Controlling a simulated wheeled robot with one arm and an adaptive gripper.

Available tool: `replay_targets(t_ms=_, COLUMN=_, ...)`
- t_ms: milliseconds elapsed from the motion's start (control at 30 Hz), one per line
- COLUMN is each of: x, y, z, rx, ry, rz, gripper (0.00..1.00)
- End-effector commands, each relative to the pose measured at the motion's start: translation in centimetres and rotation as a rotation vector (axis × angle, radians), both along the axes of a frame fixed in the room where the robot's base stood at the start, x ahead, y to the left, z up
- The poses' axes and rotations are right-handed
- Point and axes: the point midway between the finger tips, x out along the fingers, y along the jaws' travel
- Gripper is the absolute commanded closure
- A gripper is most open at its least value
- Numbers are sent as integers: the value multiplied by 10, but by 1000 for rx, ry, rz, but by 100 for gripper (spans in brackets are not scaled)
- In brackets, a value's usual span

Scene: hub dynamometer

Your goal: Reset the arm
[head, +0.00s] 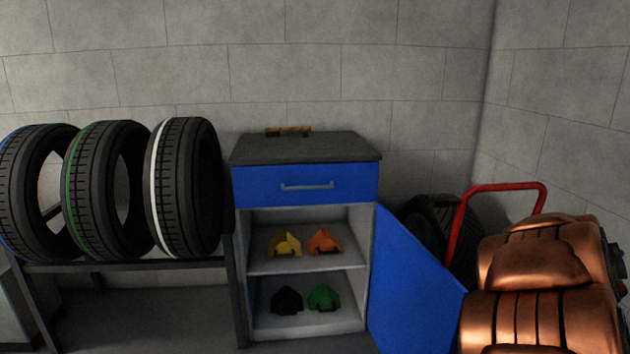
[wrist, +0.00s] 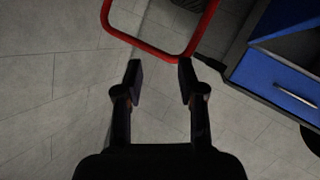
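My gripper (wrist: 158,82) shows in the wrist view with its two dark fingers apart and nothing between them. It is open and empty. The copper-coloured links of my arm fill the lower right of the head view, and my gripper itself is not visible there. In the wrist view, a red tubular handle (wrist: 150,42) lies beyond the fingertips, and the blue cabinet is at the right. I cannot tell how far the fingers are from the handle.
The cabinet (head: 306,188) has its blue door (head: 412,290) open, with yellow (head: 284,243), orange (head: 325,242), black (head: 287,301) and green (head: 324,298) parts on its shelves. Tires (head: 185,190) stand on a rack at left. The red handle (head: 500,187) stands near my arm.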

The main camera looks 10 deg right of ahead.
Motion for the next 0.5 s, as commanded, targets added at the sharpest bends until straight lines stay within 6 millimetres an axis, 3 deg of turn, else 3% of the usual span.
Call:
replay_targets(t_ms=33, x=-2, y=8, z=29, rx=-1, ry=15, rz=-34, gripper=61)
replay_targets(t_ms=200, x=-23, y=27, z=68, rx=32, ry=92, rz=-163, gripper=61)
replay_targets(t_ms=367, x=-49, y=58, z=91, rx=101, ry=188, rz=-256, gripper=61)
replay_targets(t_ms=500, x=-76, y=96, z=102, rx=183, ry=296, rz=-305, gripper=61)
